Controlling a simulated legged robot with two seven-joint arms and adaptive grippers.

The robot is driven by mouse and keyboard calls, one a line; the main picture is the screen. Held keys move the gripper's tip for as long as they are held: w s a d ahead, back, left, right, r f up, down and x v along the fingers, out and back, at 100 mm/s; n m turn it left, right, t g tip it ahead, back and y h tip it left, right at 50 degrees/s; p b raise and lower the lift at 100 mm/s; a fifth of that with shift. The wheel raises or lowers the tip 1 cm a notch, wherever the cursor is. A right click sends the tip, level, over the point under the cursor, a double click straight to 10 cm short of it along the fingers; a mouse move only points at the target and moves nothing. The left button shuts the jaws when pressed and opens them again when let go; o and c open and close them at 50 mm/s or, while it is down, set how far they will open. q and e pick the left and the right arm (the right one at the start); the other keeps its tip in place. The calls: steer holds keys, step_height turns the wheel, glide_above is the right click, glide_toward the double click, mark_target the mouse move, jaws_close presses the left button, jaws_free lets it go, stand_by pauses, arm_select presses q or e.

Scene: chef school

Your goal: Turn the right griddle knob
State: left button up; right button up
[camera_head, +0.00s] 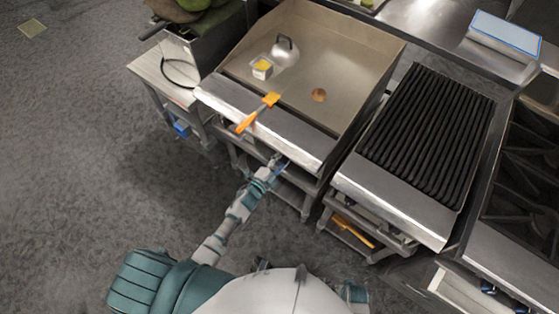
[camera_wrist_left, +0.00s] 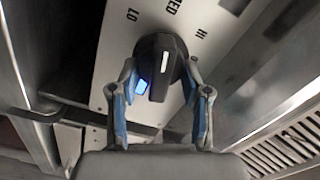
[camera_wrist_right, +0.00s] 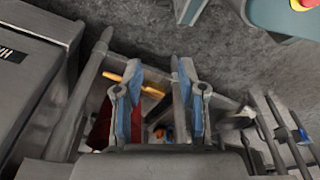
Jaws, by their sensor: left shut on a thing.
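The black griddle knob (camera_wrist_left: 160,57) sits on a pale panel with LO and HI lettering in the left wrist view. My left gripper (camera_wrist_left: 163,88) has one finger on each side of the knob and is shut on it. In the head view my left gripper (camera_head: 278,166) is at the front of the griddle (camera_head: 345,95), below its front ledge, toward the right half. The knob is hidden there. My right gripper (camera_wrist_right: 157,85) is open and empty in the right wrist view, above a low metal frame.
On the griddle are an orange-headed spatula (camera_head: 258,113), a small container (camera_head: 262,68), a metal dome (camera_head: 285,51) and a round brown patty (camera_head: 319,95). A ridged grill (camera_head: 428,130) stands to the right. Open floor (camera_head: 80,170) lies to the left.

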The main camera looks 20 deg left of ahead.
arm_select(q)
steer(key=shift+w+d+r+m+b, duration=0.1)
steer(key=shift+d+m+b, duration=0.05)
steer(key=shift+m, duration=0.4)
steer(key=shift+w+d+r+m+b, duration=0.1)
steer(key=shift+m+b, duration=0.05)
steer(key=shift+m, duration=0.4)
arm_select(e)
steer(key=shift+w+a+r, duration=0.1)
steer(key=shift+w+r, duration=0.15)
steer(key=shift+r, duration=0.25)
steer(key=shift+w+a+r, duration=0.1)
steer(key=shift+w+r, duration=0.1)
steer(key=shift+r, duration=0.25)
arm_select(q)
steer(key=o, duration=1.1)
steer(key=shift+w, duration=0.15)
steer(key=shift+w+d+f, duration=0.15)
steer(key=shift+w+f, duration=0.05)
steer(key=shift+f, duration=0.05)
arm_select(e)
steer(key=shift+w+d+f, duration=0.15)
steer(key=shift+w+d, duration=0.2)
steer(key=shift+w, duration=0.05)
arm_select(q)
steer(key=shift+s, duration=0.1)
arm_select(e)
steer(key=shift+s, duration=0.1)
